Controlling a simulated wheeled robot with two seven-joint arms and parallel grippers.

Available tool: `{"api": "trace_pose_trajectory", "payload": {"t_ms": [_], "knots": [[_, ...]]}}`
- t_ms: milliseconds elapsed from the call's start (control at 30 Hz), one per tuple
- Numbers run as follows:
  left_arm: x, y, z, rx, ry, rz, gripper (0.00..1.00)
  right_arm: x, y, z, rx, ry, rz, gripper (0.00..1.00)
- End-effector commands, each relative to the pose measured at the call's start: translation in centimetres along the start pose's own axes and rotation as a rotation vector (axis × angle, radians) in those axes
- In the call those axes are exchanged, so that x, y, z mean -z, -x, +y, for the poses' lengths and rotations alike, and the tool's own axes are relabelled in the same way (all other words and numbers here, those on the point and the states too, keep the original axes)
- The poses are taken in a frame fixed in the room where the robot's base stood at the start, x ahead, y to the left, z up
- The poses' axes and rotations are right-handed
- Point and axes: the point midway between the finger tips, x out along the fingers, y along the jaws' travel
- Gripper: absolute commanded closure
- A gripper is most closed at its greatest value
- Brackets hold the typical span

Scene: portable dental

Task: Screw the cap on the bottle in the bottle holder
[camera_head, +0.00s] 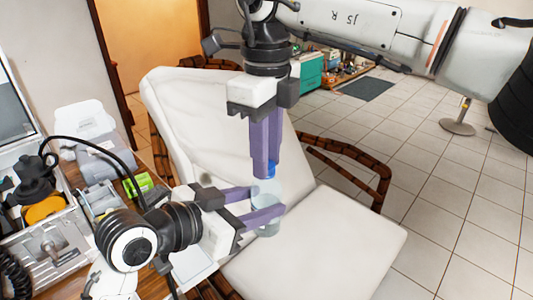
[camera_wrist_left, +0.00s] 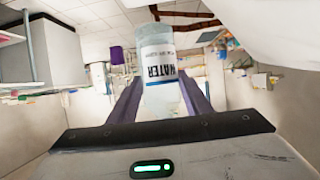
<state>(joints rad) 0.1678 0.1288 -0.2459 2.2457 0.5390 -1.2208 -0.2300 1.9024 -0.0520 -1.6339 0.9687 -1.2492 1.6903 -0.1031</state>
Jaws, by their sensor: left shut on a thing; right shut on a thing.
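A clear bottle (camera_head: 268,188) stands roughly upright in the air above the white chair's seat. My left gripper (camera_head: 266,203) is shut on its middle from the left side, with the purple fingers on either side. The bottle also shows in the left wrist view (camera_wrist_left: 160,65) with a white label reading "WATER", between my left fingers. A small blue cap (camera_head: 271,169) is at the bottle's top. My right gripper (camera_head: 265,170) points down from above and is shut on the cap, hiding most of it. I cannot tell how firmly cap and bottle neck meet. I cannot make out the bottle holder.
The white padded chair (camera_head: 365,245) with wicker arms lies behind and below both grippers. At the left, a wooden desk holds an open equipment case (camera_head: 50,245), grey devices (camera_head: 95,160) and a green item (camera_head: 138,185). Tiled floor (camera_head: 455,200) is open at the right.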

Motion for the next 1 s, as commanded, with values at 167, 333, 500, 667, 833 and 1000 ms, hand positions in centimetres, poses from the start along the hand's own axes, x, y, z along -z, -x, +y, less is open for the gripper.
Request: {"api": "trace_pose_trajectory", "payload": {"t_ms": [167, 333, 500, 667, 833, 1000], "knots": [[0.1, 0.0, 0.0, 0.000, -0.001, 0.002, 1.00, 0.0, 0.0, -0.1, 0.002, 0.004, 0.000, 0.74], [0.1, 0.0, 0.0, 0.000, -0.001, 0.002, 1.00, 0.0, 0.0, -0.1, 0.001, 0.005, 0.000, 0.55], [0.1, 0.0, 0.0, 0.000, -0.001, 0.002, 1.00, 0.0, 0.0, -0.1, 0.001, 0.005, 0.000, 0.55], [0.1, 0.0, 0.0, 0.000, -0.001, 0.003, 1.00, 0.0, 0.7, -0.1, 0.002, 0.005, -0.001, 0.55], [0.1, 0.0, 0.0, 0.000, -0.001, 0.003, 1.00, -0.1, 3.6, 0.0, 0.003, 0.005, -0.004, 0.55], [0.1, 0.0, 0.0, 0.000, -0.001, 0.003, 1.00, -0.1, 7.5, -0.1, 0.004, 0.003, -0.003, 0.55]]}}
